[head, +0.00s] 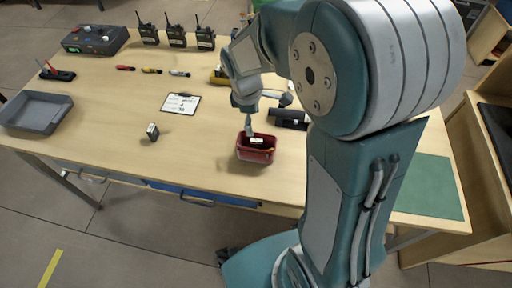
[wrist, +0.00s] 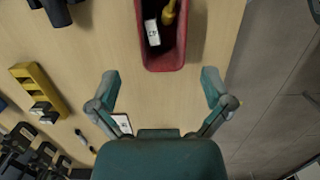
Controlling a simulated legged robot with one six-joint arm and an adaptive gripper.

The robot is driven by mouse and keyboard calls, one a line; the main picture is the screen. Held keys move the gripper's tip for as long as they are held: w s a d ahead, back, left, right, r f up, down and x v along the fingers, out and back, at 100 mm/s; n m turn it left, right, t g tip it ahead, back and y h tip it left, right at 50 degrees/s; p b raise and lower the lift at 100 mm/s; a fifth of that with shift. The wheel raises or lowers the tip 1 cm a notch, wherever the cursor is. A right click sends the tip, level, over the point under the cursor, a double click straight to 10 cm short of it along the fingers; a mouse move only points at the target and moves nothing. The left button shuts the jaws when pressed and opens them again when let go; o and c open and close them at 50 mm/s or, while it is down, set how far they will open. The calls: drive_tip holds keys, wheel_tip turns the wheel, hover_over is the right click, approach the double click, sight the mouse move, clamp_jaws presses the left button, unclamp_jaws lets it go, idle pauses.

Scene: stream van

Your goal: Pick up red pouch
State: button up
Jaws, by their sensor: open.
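The red pouch (head: 256,157) looks like an open-topped red container and stands on the table near its front edge. In the wrist view the red pouch (wrist: 165,66) is at the top, cut off by the frame edge. A small white item (wrist: 152,32) and a yellow item (wrist: 169,14) lie inside it. My gripper (head: 268,114) is above the pouch in the head view, and one finger overlaps its far rim there. In the wrist view my gripper (wrist: 160,76) has its fingers spread wide with nothing between them, and the pouch lies beyond the fingertips.
A grey tray (head: 38,110) is at the left. A clipboard (head: 181,103), a small upright item (head: 152,131), screwdrivers (head: 151,71) and radios (head: 176,36) stand or lie farther left and back. A black item (head: 289,118) is right of the pouch.

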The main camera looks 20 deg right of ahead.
sight(256, 142)
drive_tip(key=f, duration=0.8)
drive_tip(key=shift+s+d+f, duration=0.3)
drive_tip(key=shift+s+f, duration=0.05)
drive_tip(key=shift+f, duration=0.05)
drive_tip(key=c, duration=0.9)
